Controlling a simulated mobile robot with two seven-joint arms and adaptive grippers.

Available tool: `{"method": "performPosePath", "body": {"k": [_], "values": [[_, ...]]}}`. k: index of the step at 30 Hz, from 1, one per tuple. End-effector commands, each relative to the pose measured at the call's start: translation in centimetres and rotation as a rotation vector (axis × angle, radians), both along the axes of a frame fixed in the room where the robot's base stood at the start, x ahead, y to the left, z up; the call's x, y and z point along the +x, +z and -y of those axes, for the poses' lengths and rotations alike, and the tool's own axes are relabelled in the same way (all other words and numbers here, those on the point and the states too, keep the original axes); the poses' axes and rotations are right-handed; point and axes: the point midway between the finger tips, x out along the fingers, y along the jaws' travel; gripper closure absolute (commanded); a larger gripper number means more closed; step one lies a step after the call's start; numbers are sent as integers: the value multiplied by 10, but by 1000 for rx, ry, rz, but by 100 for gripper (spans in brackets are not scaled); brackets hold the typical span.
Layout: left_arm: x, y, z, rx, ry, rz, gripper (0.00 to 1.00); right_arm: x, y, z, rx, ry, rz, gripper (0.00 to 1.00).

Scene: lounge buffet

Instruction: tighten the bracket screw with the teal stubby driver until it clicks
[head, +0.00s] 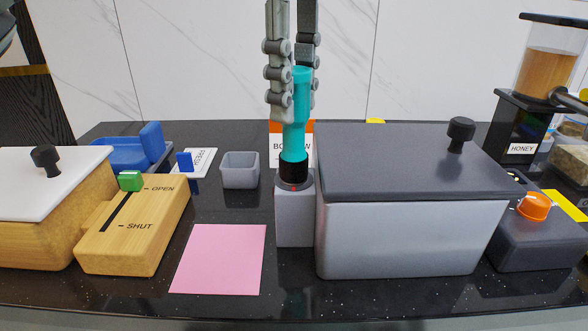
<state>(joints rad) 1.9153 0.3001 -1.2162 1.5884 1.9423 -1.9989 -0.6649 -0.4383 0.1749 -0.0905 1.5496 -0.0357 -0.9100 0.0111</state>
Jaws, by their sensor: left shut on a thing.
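The teal stubby driver (296,125) stands nearly upright, leaning slightly, in the middle of the head view. My left gripper (293,98) comes down from above and is shut on the upper part of its teal handle. The driver's black lower end (293,172) meets the top of a grey block (295,215), which appears to be the bracket. A thin red ring shows at this lower end. The screw itself is hidden under the driver, and I cannot tell how well the tip is seated. My right gripper is not in view.
A large grey lidded box (410,240) stands close right of the block. A pink sheet (222,258) lies front left. A small grey bin (240,170), a wooden OPEN/SHUT slider box (135,240) and a blue tray (125,152) stand left. A honey dispenser (520,130) stands right.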

Motion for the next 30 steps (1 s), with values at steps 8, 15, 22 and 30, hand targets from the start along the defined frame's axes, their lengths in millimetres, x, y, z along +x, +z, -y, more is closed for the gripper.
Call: {"method": "performPosePath", "body": {"k": [8,15,22,30], "values": [[0,-4,0,0,1,1,65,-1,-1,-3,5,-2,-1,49],[0,-4,0,0,1,1,46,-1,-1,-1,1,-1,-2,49],[0,-3,0,0,1,1,46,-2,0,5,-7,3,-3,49],[1,37,0,0,5,6,46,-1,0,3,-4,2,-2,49]]}}
